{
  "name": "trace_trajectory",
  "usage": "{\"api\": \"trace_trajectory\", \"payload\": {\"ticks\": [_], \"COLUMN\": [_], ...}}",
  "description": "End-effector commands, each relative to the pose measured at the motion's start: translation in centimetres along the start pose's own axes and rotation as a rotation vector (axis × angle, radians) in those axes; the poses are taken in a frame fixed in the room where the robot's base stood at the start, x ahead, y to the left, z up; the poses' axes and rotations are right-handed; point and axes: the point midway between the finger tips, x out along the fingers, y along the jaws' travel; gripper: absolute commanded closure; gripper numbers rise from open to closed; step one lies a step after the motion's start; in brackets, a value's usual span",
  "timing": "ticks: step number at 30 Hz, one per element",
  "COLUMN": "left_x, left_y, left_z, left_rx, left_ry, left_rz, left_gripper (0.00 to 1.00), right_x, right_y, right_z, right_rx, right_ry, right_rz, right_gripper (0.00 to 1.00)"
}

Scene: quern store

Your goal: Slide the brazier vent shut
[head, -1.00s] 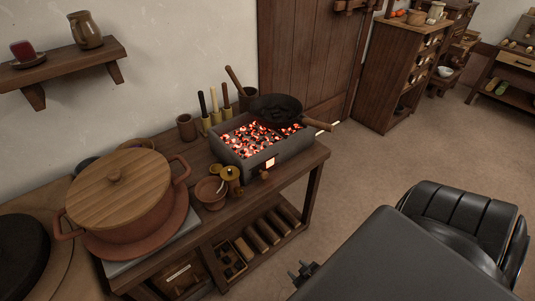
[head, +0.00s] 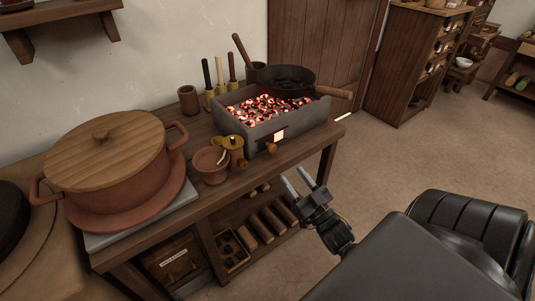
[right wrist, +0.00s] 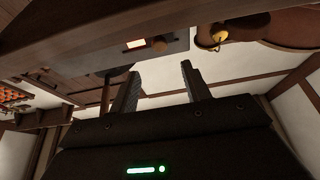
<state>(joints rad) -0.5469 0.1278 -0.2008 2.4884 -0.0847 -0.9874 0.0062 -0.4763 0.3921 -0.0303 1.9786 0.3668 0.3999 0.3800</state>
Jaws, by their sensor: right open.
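The brazier (head: 249,137) is a grey box of glowing coals on the wooden bench. Its front has a small vent opening (head: 279,136) that glows bright, so the vent stands at least partly open. A small wooden knob (head: 271,149) sticks out beside the opening. In the right wrist view the glowing opening (right wrist: 136,43) and the knob (right wrist: 159,44) show beyond the fingers. My right gripper (head: 294,175) is open and empty in front of the bench edge, below and apart from the knob. My left gripper is out of view.
A dark pan (head: 290,82) sits on the brazier with its handle over the right end. A large lidded pot (head: 115,178) stands further left. The floor at right is clear.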

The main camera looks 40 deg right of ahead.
Motion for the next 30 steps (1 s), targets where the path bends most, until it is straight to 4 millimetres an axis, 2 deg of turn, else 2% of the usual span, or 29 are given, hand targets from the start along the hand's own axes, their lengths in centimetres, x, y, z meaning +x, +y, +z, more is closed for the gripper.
{"api": "trace_trajectory", "payload": {"ticks": [9, 15, 21, 28, 30], "left_x": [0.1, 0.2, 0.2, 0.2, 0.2], "left_y": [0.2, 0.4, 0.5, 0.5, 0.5], "left_z": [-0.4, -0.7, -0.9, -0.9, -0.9], "left_rx": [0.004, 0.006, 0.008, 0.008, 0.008], "left_ry": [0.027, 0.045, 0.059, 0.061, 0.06], "left_rz": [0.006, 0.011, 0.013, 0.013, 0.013], "left_gripper": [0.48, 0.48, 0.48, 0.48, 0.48], "right_x": [6.0, 8.6, 9.7, 9.7, 9.7], "right_y": [0.0, 0.0, 0.0, 0.0, 0.0], "right_z": [0.0, 0.0, 0.1, 0.1, 0.1], "right_rx": [-0.001, -0.001, -0.001, -0.001, -0.001], "right_ry": [0.004, 0.001, -0.001, -0.001, -0.001], "right_rz": [-0.002, -0.002, -0.001, -0.001, -0.001], "right_gripper": [0.53, 0.53, 0.53, 0.53, 0.59]}}
